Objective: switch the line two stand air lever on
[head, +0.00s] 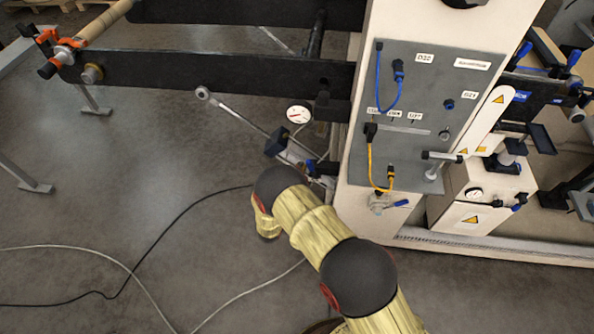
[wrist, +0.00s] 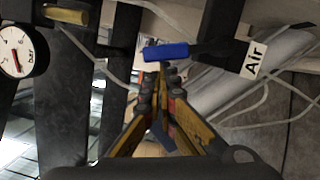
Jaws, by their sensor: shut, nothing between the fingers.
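In the wrist view, a blue lever handle (wrist: 166,52) lies nearly level across the picture, with a dark part running right toward a white tag reading "Air" (wrist: 254,60). My gripper (wrist: 160,70) is shut and empty. Its fingertips are just below the blue handle in the picture, very close to it; I cannot tell if they touch. In the head view, a small blue handle (head: 311,167) shows below the round gauge, just beyond my arm. My gripper cannot be made out there.
A round pressure gauge (wrist: 17,50) is at the wrist view's left; a gauge (head: 298,114) also shows in the head view. A grey panel (head: 425,85) with blue and yellow cables stands to the right. Another blue lever (head: 397,204) sits below it. Cables cross the floor at left.

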